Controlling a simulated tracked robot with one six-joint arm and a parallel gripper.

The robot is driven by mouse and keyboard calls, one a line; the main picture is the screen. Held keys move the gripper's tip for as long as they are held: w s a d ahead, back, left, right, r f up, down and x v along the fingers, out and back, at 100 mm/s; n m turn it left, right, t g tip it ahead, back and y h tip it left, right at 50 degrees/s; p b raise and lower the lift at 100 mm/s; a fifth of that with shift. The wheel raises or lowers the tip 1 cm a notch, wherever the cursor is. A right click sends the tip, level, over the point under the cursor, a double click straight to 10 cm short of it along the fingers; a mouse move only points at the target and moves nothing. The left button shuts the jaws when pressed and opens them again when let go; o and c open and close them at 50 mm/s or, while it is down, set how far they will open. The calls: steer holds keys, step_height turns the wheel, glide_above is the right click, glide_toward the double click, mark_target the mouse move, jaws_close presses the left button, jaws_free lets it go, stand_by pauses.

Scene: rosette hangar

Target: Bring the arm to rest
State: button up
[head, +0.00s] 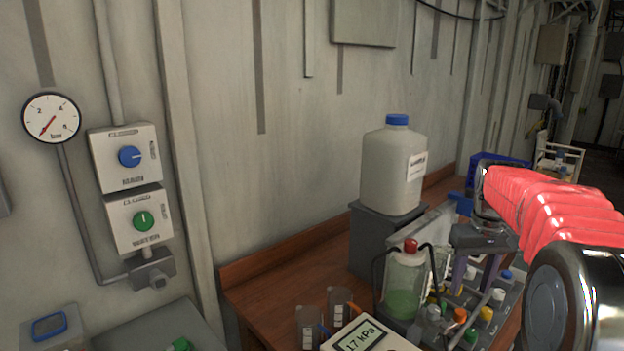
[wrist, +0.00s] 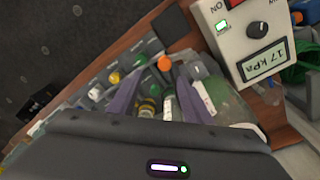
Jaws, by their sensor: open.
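My arm, in a red ribbed sleeve, reaches in from the right of the head view. My gripper (head: 483,268) points down over a rack of small capped bottles (head: 513,296) on the wooden bench. In the wrist view my gripper (wrist: 150,85) shows two purple fingers spread apart, with bottle caps visible between and beyond them. I see nothing held. How far the fingertips are above the bottles is hard to tell.
A red-capped jar with green liquid (head: 405,285) stands close left of the gripper. A white jug (head: 392,170) stands on a grey block (head: 372,240) behind. A meter reading 17 kPa (head: 365,338) and beakers (head: 310,328) are at the front. Wall knobs (head: 130,156) are left.

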steer(key=s+a+r+t, duration=0.2)
steer(key=s+a+r, duration=0.2)
steer(key=s+a, duration=0.9)
steer(key=s+a+f+t, duration=0.1)
steer(key=s+a+f, duration=0.1)
steer(key=s, duration=0.4)
steer(key=s+a+f+t, duration=0.1)
steer(key=s+a+f, duration=0.2)
steer(key=s+a, duration=0.2)
steer(key=shift+s+f+t, duration=0.2)
steer(key=shift+s+t, duration=0.1)
steer(key=shift+s, duration=0.9)
steer(key=shift+a, duration=0.1)
stand_by(2.4)
